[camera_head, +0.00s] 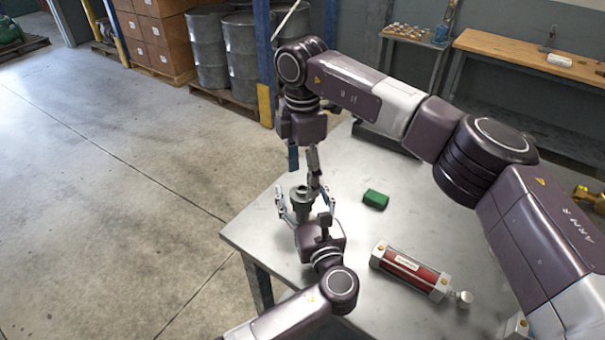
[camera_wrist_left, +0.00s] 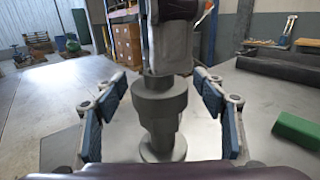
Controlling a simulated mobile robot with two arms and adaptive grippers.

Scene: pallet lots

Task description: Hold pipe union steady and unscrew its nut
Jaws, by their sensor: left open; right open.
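The grey pipe union (camera_head: 301,199) stands upright on the metal table, near its left edge. It also shows in the middle of the left wrist view (camera_wrist_left: 161,112), with a wide collar above a narrower body and a round base. My left gripper (camera_head: 305,203) is open, with one finger on each side of the union and a visible gap to both in the left wrist view. My right gripper (camera_head: 304,163) points down from above, open, just over the union's top. In the left wrist view its body hides the top of the union, so contact there cannot be told.
On the table (camera_head: 400,225), a green block (camera_head: 375,199) lies right of the union and a red cylinder with metal ends (camera_head: 410,271) lies nearer. A dark long object (camera_wrist_left: 275,75) lies behind. Drums (camera_head: 240,50) and boxes (camera_head: 158,40) stand on pallets at the back.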

